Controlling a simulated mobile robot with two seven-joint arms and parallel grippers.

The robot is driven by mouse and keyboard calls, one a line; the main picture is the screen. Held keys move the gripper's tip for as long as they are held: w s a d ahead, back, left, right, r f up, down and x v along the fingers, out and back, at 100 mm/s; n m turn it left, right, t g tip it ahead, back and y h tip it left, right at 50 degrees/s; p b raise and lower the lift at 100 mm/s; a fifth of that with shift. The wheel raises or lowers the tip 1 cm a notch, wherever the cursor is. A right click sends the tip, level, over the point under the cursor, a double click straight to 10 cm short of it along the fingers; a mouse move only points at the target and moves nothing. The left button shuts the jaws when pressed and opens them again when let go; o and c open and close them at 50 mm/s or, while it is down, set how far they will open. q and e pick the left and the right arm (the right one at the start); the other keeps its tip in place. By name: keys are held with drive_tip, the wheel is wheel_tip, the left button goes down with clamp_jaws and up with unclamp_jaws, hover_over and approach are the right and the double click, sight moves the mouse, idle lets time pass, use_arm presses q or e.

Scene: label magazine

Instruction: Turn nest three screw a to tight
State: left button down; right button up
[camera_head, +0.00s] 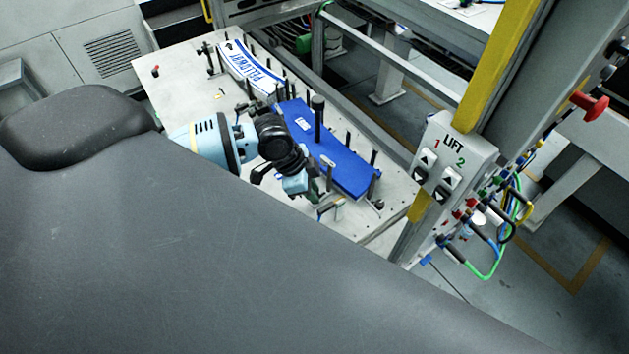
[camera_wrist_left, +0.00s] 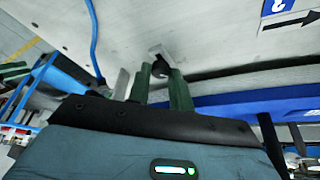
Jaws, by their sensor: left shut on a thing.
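My left gripper (camera_head: 322,204) is low over the plate, at the near right end of the blue stack (camera_head: 335,160). In the left wrist view its two green fingers (camera_wrist_left: 160,80) are closed around a small dark screw knob (camera_wrist_left: 159,68) beside a metal bracket (camera_wrist_left: 160,52). The screw's turn position cannot be read, and the fingers hide part of the knob. In the wrist view the blue stack's edge (camera_wrist_left: 240,106) runs just right of the fingers. Part of a blue number label with an arrow (camera_wrist_left: 290,12) shows at the top right. My right gripper is not in view.
Several dark upright posts (camera_head: 317,120) stand around the blue stack. A white and blue printed label (camera_head: 252,68) lies in another nest farther back. A lift control box (camera_head: 453,160) is on the column at right. The pale plate (camera_head: 185,75) is mostly bare at left.

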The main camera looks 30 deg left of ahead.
use_arm(q)
drive_tip(key=shift+m+g+b, duration=0.35)
drive_tip(key=shift+m+g, duration=0.05)
drive_tip(key=shift+m, duration=0.8)
drive_tip(key=shift+w+a, duration=0.1)
drive_tip(key=c, duration=1.3)
unclamp_jaws()
drive_tip(key=shift+o, duration=0.2)
drive_tip(key=v, duration=0.8)
drive_tip(key=shift+w, duration=0.1)
